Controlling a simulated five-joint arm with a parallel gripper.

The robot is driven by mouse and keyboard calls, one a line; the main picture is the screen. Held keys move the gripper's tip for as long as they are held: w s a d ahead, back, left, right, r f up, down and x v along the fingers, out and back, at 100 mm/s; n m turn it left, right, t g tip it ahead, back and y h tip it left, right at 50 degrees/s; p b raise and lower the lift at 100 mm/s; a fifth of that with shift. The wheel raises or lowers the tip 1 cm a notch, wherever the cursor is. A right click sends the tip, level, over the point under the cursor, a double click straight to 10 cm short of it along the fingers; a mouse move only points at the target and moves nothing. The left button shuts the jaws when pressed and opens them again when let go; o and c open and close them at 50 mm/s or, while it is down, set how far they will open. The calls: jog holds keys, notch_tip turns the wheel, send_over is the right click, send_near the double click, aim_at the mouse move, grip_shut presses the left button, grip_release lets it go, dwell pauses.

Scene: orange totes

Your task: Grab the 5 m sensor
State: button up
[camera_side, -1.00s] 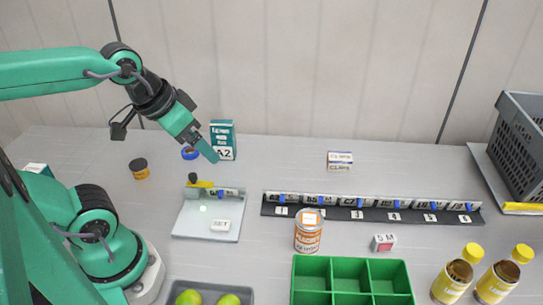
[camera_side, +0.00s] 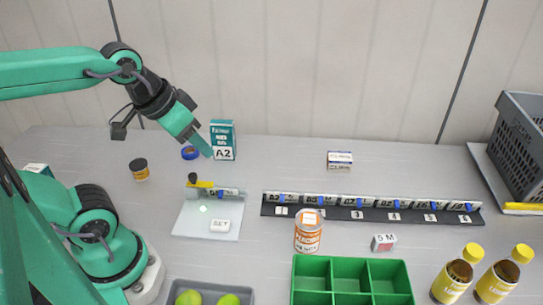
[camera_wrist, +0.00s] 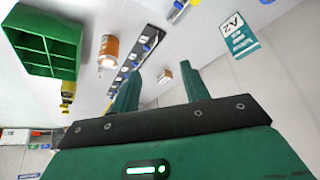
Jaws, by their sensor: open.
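A small block marked 5 M (camera_side: 384,243) sits on the grey table, right of the can and behind the green bin. I cannot make it out in the wrist view. A black rail (camera_side: 340,213) behind it carries several grey-and-blue pieces in a row, with numbered tags along its front; their lettering is too small to read surely. My gripper (camera_side: 206,148) is high at the left, in front of the A2 box in the picture and far from the 5 M block. In the wrist view my gripper (camera_wrist: 162,88) shows two green fingers apart with nothing held between them.
A pale plate (camera_side: 190,222) with a SET label lies left of the rail. An orange-labelled can (camera_side: 308,232), a green divided bin (camera_side: 350,258), yellow-capped bottles (camera_side: 455,275) and a grey crate (camera_side: 515,145) stand about. The A2 box (camera_side: 222,138) is near the wall. The back middle is fairly clear.

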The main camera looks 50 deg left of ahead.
jog(key=shift+w+r, duration=0.1)
jog(key=m+g, duration=0.6)
jog(key=m, duration=0.1)
send_over(386, 238)
notch_tip(386, 238, down, 16)
jog(key=shift+a, duration=0.1)
jog(key=shift+f+m, duration=0.2)
jog(key=shift+m, duration=0.1)
jog(key=shift+f, duration=3.9)
